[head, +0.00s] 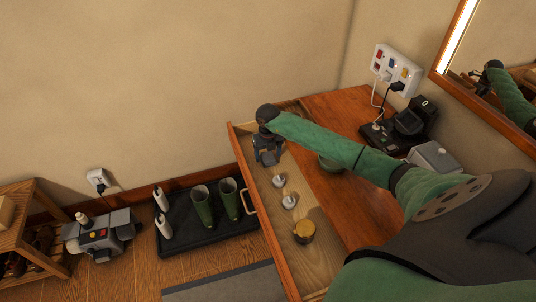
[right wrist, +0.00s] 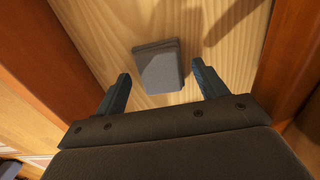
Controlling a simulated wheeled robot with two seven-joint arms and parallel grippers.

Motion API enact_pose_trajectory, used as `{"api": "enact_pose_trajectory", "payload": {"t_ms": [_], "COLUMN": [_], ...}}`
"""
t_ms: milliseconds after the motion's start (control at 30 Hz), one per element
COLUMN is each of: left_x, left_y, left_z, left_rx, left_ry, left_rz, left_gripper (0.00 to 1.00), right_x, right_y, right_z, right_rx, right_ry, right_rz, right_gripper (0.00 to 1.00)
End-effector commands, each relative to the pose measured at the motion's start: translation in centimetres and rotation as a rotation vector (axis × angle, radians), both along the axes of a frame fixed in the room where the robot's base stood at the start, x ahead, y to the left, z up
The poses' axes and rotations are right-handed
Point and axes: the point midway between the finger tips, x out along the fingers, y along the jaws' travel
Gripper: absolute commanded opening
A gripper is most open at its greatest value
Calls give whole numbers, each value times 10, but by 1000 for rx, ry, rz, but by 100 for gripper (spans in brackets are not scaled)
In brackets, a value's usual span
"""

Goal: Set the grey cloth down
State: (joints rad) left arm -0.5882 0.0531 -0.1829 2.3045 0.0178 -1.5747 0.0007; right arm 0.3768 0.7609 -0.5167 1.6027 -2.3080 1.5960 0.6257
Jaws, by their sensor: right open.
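The grey cloth (right wrist: 158,68), a small folded block, lies on the pale wooden bottom of the open drawer (head: 262,190). In the right wrist view it shows between and slightly beyond my right fingertips, with a gap on each side. My right gripper (head: 268,156) is open and points down into the far end of the drawer. In the head view the gripper largely hides the cloth. My left gripper is not in view.
The drawer also holds two small pale items (head: 289,202) and a round brass-coloured item (head: 304,231) nearer me. A green bowl (head: 330,163), a black device (head: 408,121) and a grey box (head: 435,157) stand on the cabinet top. Green boots (head: 203,205) stand on a floor tray.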

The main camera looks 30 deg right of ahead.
Motion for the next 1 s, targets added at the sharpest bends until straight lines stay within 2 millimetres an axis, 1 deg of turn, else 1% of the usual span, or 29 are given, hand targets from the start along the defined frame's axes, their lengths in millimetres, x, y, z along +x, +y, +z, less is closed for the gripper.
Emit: {"api": "enact_pose_trajectory", "payload": {"t_ms": [33,67,133,367,500,700,833,1000], "left_x": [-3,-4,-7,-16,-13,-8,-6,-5], "left_y": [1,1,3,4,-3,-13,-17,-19], "left_z": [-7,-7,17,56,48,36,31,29], "left_rx": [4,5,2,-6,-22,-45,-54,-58], "left_ry": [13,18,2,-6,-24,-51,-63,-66], "left_rz": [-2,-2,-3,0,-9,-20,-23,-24], "left_gripper": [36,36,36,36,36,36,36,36], "right_x": [1,1,1,1,1,1,1,0], "right_y": [-1,-1,-1,-1,-1,0,-1,-1], "right_z": [4,7,14,45,70,100,112,117], "right_rx": [-1,-2,-3,-2,-1,-2,0,-1], "right_ry": [-3,-3,-2,-4,-5,-4,-2,-2], "right_rz": [0,0,1,1,1,1,0,0], "right_gripper": [72,72,72,72,72,72,72,72]}}
